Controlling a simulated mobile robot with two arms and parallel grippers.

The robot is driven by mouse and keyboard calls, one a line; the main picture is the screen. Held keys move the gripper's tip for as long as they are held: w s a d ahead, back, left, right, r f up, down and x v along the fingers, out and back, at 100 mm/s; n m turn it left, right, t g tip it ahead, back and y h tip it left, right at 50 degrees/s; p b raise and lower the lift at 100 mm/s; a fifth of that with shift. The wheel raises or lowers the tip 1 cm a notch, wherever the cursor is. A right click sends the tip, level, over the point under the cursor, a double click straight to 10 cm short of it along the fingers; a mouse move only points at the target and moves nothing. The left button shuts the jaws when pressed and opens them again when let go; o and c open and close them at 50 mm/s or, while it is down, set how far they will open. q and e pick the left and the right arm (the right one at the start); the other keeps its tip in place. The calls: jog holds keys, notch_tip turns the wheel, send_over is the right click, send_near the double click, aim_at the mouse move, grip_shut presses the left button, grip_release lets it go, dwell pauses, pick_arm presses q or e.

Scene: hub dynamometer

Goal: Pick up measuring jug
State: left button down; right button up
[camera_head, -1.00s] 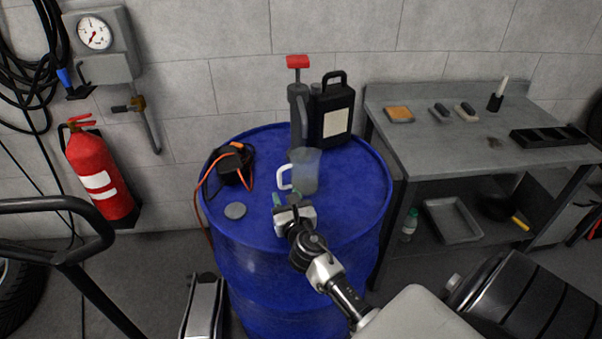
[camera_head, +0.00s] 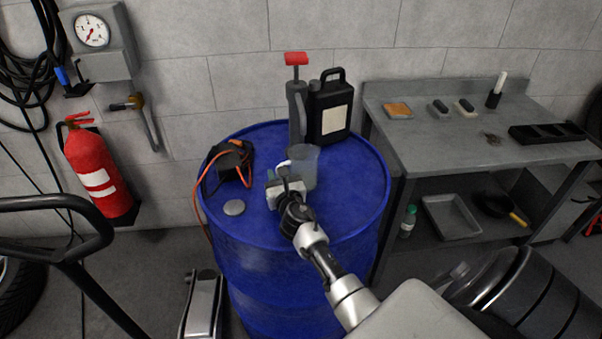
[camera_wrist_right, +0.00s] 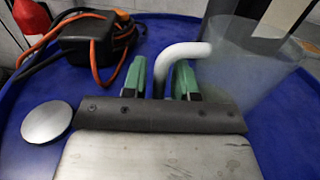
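The measuring jug (camera_head: 304,166) is translucent grey with a white handle and stands on top of the blue barrel (camera_head: 350,200). In the right wrist view the jug (camera_wrist_right: 246,66) is at the right, with its handle (camera_wrist_right: 180,52) pointing left. My right gripper (camera_head: 285,180) is at the jug's front left. Its green fingers (camera_wrist_right: 160,80) are open, one on each side of the handle, with gaps visible. The jug partly hides behind the gripper in the head view. My left gripper is not in view.
A black canister (camera_head: 330,108) and a grey pump with a red handle (camera_head: 296,100) stand behind the jug. A black device with orange cable (camera_head: 230,166) and a grey disc (camera_head: 234,207) lie to the left. A metal workbench (camera_head: 440,140) stands at the right.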

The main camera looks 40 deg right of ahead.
grip_shut()
jog(key=shift+r, duration=0.1)
